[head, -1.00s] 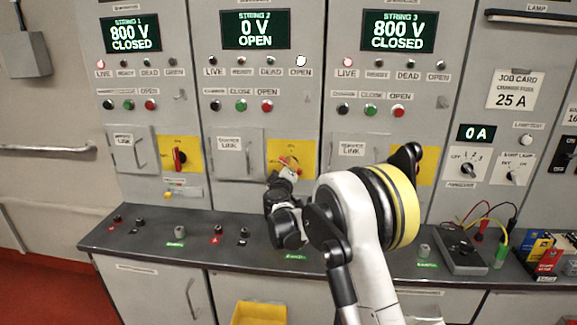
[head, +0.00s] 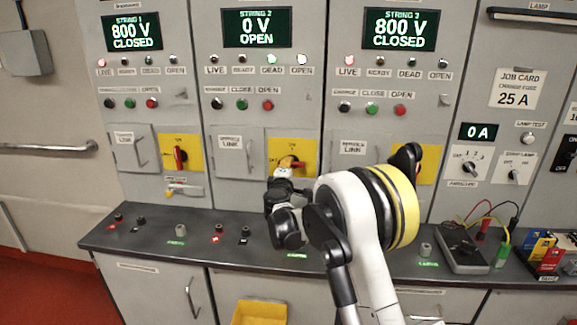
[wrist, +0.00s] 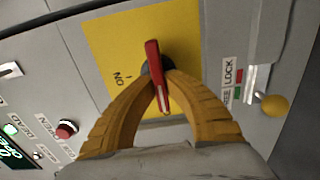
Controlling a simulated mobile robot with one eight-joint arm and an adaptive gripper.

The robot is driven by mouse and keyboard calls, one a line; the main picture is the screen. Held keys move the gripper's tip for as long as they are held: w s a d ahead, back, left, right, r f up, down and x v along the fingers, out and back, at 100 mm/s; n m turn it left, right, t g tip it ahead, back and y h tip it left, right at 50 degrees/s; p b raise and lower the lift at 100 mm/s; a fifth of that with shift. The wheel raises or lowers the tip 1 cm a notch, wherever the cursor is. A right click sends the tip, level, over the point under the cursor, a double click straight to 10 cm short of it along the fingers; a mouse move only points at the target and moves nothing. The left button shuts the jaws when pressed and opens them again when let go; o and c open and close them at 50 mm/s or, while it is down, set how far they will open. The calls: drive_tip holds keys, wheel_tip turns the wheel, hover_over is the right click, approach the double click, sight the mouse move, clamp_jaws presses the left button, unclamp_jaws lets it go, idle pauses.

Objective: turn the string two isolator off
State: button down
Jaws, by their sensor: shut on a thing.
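The string two isolator is a yellow plate (head: 279,148) with a red handle (head: 297,165), below the string two display (head: 257,27), which reads 0 V OPEN. The handle lies nearly level across the plate in the head view. In the wrist view the red handle (wrist: 153,60) stands between my fingers, and the ON mark (wrist: 118,77) is beside it, not in line with it. My gripper (wrist: 160,84) is shut on the handle; it also shows in the head view (head: 286,173), just below the handle and partly hiding the plate.
The string one isolator (head: 180,155) at left has an upright red handle. My arm partly hides the string three isolator (head: 429,165). A lock hasp with a yellow knob (wrist: 274,105) sits close beside my fingers. The worktop (head: 160,235) holds several small terminals.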

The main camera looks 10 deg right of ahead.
idle(0.4)
drive_tip(key=c, duration=1.7)
unclamp_jaws()
drive_tip(key=v, duration=1.2)
drive_tip(key=shift+r, duration=0.1)
